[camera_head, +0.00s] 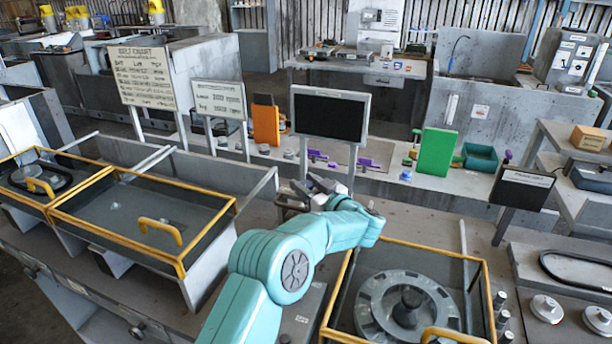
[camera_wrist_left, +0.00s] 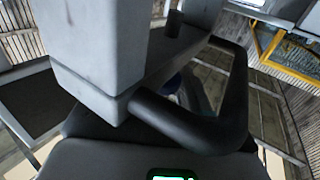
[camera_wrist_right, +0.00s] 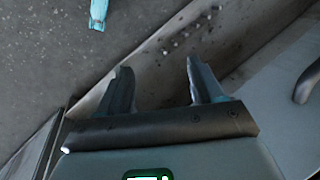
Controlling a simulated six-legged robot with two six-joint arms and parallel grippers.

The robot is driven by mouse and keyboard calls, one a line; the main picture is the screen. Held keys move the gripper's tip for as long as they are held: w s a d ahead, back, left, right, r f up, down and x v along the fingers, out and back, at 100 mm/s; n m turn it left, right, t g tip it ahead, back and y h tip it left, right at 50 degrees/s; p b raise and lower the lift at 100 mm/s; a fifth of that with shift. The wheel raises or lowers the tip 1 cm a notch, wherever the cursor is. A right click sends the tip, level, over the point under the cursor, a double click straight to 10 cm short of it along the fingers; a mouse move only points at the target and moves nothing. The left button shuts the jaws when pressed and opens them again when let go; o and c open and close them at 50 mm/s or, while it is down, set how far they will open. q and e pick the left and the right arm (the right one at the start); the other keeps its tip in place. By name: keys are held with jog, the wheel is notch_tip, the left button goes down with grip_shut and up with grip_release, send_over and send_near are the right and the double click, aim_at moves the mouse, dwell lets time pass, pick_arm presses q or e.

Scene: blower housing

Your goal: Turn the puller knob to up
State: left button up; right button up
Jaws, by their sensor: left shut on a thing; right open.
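My left arm comes in from the lower left in the head view. Its gripper (camera_head: 312,192) is at the back of the bench, below the dark screen. In the left wrist view a black bent handle (camera_wrist_left: 215,130), which I take as the puller knob, sits against a pale grey block (camera_wrist_left: 105,50). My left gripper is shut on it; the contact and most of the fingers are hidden. Whether the knob points up cannot be told. My right gripper (camera_wrist_right: 160,85) is open and empty in the right wrist view, over a grey floor and ledge. It is outside the head view.
A yellow-framed case (camera_head: 488,300) with a round grey housing stands right of my left arm. Another yellow-framed case (camera_head: 70,232) stands at left. The dark screen (camera_head: 331,117), orange panel (camera_head: 265,122) and green panel (camera_head: 436,152) stand behind the gripper.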

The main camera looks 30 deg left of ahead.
pick_arm(q)
jog(key=shift+r+n+g+y+p, duration=0.1)
jog(key=shift+n+g+y+p, duration=0.2)
jog(key=shift+n+g+p, duration=0.9)
jog(key=shift+g+b, duration=0.45)
jog(key=shift+g, duration=0.05)
jog(key=o, duration=1)
jog(key=shift+r, duration=0.25)
notch_tip(320, 180, up, 10)
notch_tip(320, 180, up, 10)
jog(key=f+p, duration=0.1)
jog(key=p, duration=0.3)
send_over(306, 184)
jog(key=shift+a+r, duration=0.1)
jog(key=shift+r, duration=0.15)
